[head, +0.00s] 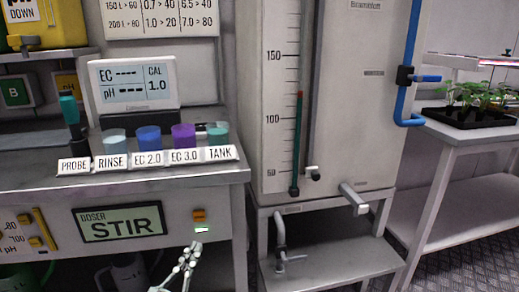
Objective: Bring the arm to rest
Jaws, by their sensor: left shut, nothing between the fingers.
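My left gripper (190,250) shows at the bottom of the head view, left of centre. Its slim pale fingers are shut with nothing between them. The doser display (120,224) to the left reads STIR. My right gripper is not in view.
On the bench stand a meter (134,84), a dark probe (72,118) and labelled cups such as the blue cup (148,138). A tall tank (340,120) with taps stands right of the bench. A seedling tray (470,117) rests on the right table.

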